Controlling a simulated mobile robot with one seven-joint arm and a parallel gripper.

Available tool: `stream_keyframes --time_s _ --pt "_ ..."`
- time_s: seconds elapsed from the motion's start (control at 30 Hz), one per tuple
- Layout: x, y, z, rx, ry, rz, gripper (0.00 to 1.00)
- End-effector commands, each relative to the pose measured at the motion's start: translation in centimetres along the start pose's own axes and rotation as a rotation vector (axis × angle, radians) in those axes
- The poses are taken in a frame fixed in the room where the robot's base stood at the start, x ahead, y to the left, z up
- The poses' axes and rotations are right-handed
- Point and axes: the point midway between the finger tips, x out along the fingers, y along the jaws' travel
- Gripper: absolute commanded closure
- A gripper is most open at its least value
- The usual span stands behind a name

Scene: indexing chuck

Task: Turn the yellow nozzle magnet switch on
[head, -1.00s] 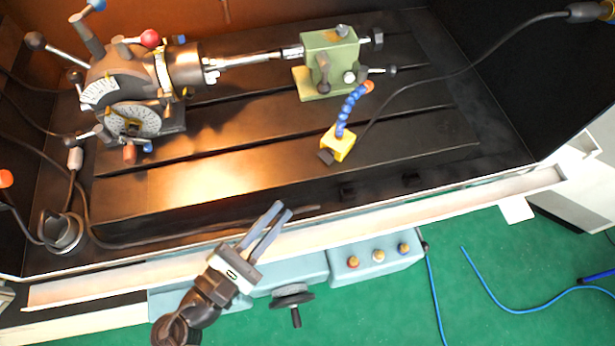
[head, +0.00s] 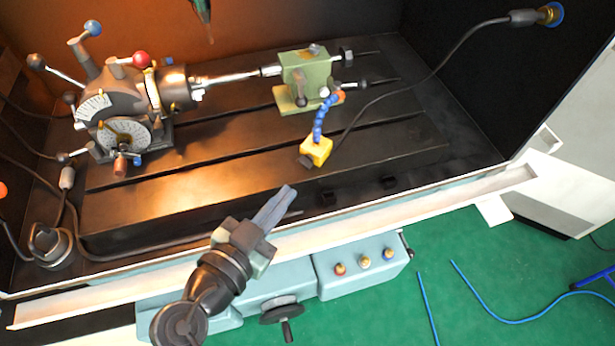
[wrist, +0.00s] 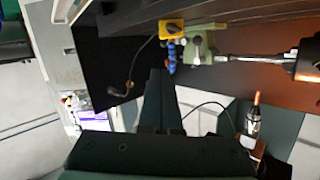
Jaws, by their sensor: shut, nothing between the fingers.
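The yellow nozzle magnet base (head: 316,150) sits on the slotted table in the head view, with a blue segmented hose (head: 319,120) rising from it to an orange tip. A small dark piece, perhaps the switch, shows on its lower left side. The base also shows at the top of the wrist view (wrist: 172,29). My gripper (head: 286,196) is shut and empty. It is in front of the table's front edge, below and left of the yellow base and apart from it.
The indexing chuck (head: 125,100) stands at the left. A green tailstock (head: 306,80) stands behind the nozzle. A black cable (head: 425,80) runs right to a wall connector. A pale rail (head: 420,208) crosses in front. The bed between chuck and nozzle is clear.

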Motion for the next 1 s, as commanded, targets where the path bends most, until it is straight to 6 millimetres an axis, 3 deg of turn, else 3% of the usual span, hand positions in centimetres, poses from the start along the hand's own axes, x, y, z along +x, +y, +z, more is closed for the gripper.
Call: stream_keyframes --time_s 0.13,0.37,0.77,1.0 --pt "0.3 -0.1 -0.8 0.179 -0.003 -0.011 1.0" --pt "1.9 -0.2 -1.1 0.225 -0.003 -0.013 1.0" --pt "10.1 -0.3 -1.1 0.222 -0.003 -0.012 1.0" --pt "11.1 -1.0 2.0 0.219 -0.006 -0.016 1.0"
